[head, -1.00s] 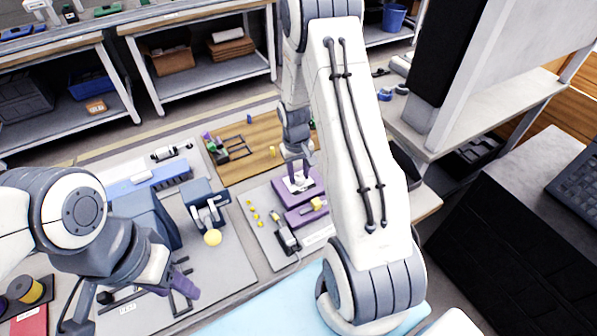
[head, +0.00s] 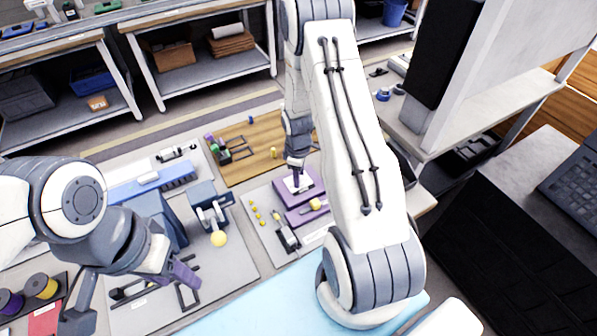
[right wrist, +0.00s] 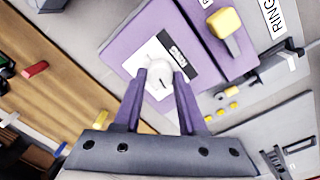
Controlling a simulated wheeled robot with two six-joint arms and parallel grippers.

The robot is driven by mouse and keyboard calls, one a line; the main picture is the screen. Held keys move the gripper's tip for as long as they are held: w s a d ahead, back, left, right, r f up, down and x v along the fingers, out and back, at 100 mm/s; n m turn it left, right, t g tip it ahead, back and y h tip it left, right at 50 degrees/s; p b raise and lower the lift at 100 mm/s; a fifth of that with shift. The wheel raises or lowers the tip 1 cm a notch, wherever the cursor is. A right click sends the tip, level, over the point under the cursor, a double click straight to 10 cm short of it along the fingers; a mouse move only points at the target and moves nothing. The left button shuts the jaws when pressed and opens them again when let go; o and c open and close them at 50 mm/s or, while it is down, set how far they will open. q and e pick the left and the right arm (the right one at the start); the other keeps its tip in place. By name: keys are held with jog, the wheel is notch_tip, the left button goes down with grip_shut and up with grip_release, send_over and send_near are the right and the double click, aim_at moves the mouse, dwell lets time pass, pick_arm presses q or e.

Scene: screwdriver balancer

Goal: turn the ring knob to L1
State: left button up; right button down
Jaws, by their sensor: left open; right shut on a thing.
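My right gripper (right wrist: 162,88) is shut on the knob, one purple finger on each side. The fingers hide part of the knob, and I cannot read which setting its mark points to. In the head view the plate (head: 311,181) lies under my right gripper (head: 296,168); the knob is too small to make out. My left gripper (head: 182,277) is open and empty, over the grey board at the left.
A second purple block with a yellow handle (right wrist: 224,22) is close beside the plate. Several small yellow pegs (head: 257,214) and a dark lever device (head: 286,236) lie nearby. A blue-grey device with a yellow ball (head: 219,239) stands between my grippers. A wooden board (head: 240,165) lies behind.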

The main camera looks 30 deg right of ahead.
jog(key=shift+w+r+n+p, duration=0.1)
jog(key=shift+n+p, duration=0.5)
jog(key=shift+n, duration=0.4)
jog(key=shift+c, duration=2.3)
grip_release()
notch_tip(320, 180, up, 10)
jog(key=b, duration=0.1)
jog(key=shift+s+a+r+b, duration=0.15)
jog(key=shift+s+b, duration=0.15)
jog(key=shift+b, duration=0.05)
